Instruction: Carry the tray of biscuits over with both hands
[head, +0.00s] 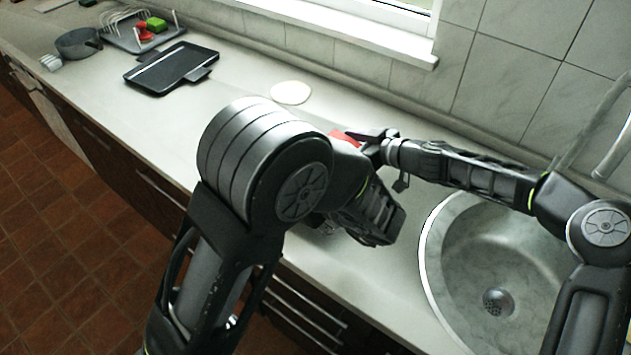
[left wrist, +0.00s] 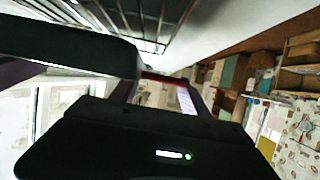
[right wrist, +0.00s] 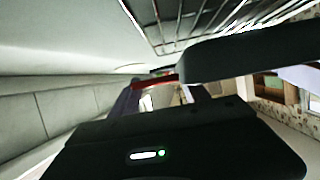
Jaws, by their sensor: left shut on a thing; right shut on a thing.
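A red piece (head: 345,138) of what I take to be the tray shows in the head view, mostly hidden behind my left arm. My right gripper (head: 372,143) is beside it, its jaws too small to make out there. My left gripper's fingertips are hidden in the head view. In the left wrist view my left gripper (left wrist: 165,95) is shut, with a red edge (left wrist: 170,79) at its fingers. In the right wrist view my right gripper (right wrist: 165,95) is shut, with a similar red edge (right wrist: 155,84) there. I can see no biscuits.
A dark tray with handles (head: 150,78) lies on the counter at the upper left. Beyond it stand a rack (head: 115,40) with red and green things and a grey pot (head: 78,43). A pale disc (head: 290,93) lies nearer. A round sink (head: 480,260) is at the right.

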